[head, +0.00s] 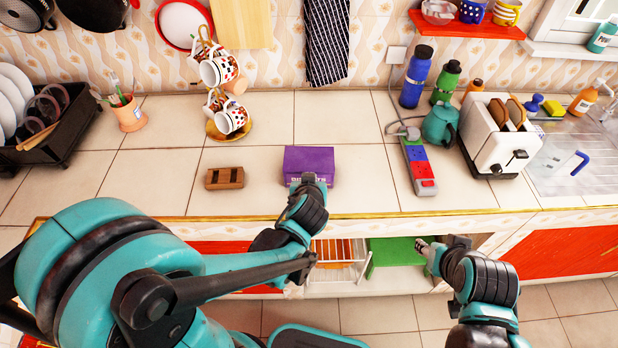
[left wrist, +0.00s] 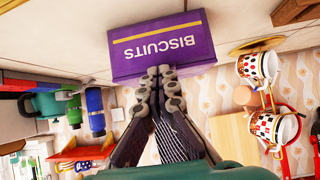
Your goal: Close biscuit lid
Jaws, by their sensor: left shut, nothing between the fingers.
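The purple biscuit box (head: 309,163) stands on the tiled counter near its front edge, and its top looks flat and covered. In the left wrist view the box (left wrist: 160,45) shows upside down with its BISCUITS lettering. My left gripper (head: 309,180) is shut and empty at the front of the box. Its fingertips (left wrist: 158,72) overlap the box's edge in the left wrist view; I cannot tell whether they touch it. My right gripper (head: 422,246) hangs low at the right, in front of the cabinet, away from the box; its finger opening is unclear.
A power strip (head: 418,165), a teal kettle (head: 440,124) and a toaster (head: 502,135) stand to the right. The counter around the box is clear.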

